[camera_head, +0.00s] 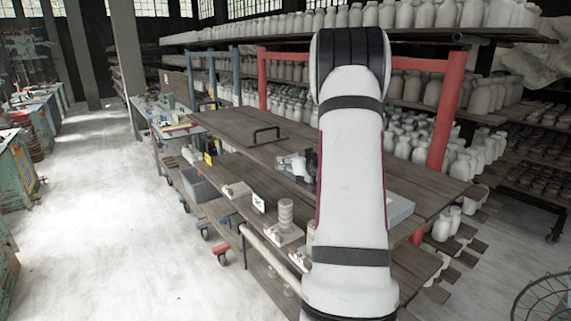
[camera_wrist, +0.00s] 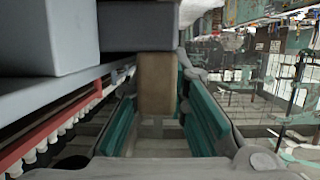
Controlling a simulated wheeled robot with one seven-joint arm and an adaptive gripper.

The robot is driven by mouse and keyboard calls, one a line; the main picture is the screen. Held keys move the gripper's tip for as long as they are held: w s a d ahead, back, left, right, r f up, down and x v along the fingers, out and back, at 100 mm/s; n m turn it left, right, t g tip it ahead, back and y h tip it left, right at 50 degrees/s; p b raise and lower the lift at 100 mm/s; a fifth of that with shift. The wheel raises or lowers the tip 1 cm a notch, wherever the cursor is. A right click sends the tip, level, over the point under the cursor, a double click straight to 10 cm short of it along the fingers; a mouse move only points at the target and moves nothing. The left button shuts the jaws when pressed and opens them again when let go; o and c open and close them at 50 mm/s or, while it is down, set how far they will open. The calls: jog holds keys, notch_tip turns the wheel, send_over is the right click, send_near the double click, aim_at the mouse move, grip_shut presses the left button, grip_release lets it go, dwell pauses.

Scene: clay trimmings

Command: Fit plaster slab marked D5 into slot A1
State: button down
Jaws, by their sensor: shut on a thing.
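In the wrist view my gripper (camera_wrist: 158,105) has its two teal-padded fingers on either side of a tan, upright block-like piece (camera_wrist: 157,82), and is shut on it. A dark grey flat-faced body (camera_wrist: 137,26) shows directly beyond the tan piece; I cannot tell whether they are one thing. No D5 mark is readable. In the head view my gripper (camera_head: 297,165) is over the wooden bench, partly hidden by my arm. A pale blue-grey block (camera_head: 398,208) lies on the bench right of my arm, mostly covered. Slot A1 cannot be made out.
The wooden bench (camera_head: 230,130) has a dark handle-like bar (camera_head: 266,133) on its top. A lower shelf in front holds a stacked cylinder (camera_head: 286,215) and a small white sign (camera_head: 258,203). Shelves of white jars stand behind.

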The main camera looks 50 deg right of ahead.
jog(key=c, duration=1.5)
grip_release()
jog(key=v, duration=1.2)
jog(key=w+a+r+g+h+b, duration=0.2)
jog(key=w+a+r, duration=0.4)
jog(key=w, duration=0.3)
jog(key=w+a+r+g+b, duration=0.1)
jog(key=w+a+r+b, duration=0.15)
jog(key=a, duration=0.95)
jog(key=s+a+f+n+g+y+b, duration=0.1)
jog(key=s+a+f+y, duration=0.1)
jog(key=a, duration=0.8)
jog(key=s+a+f+n+g+y+b, duration=0.1)
jog(key=s+a+f+g+y, duration=0.1)
jog(key=s+a+f, duration=0.2)
jog(key=s+a+f+n+g+y, duration=0.1)
jog(key=s+a, duration=0.6)
jog(key=a, duration=0.8)
jog(key=shift+s+a+f+n+g+y+b, duration=0.2)
jog(key=shift+f+g+y, duration=0.1)
jog(key=shift+f+y, duration=0.2)
jog(key=shift+s+a+f+n+g+y+b, duration=0.1)
jog(key=shift+a+f+g+y+b, duration=0.1)
jog(key=shift+f+g+y, duration=0.25)
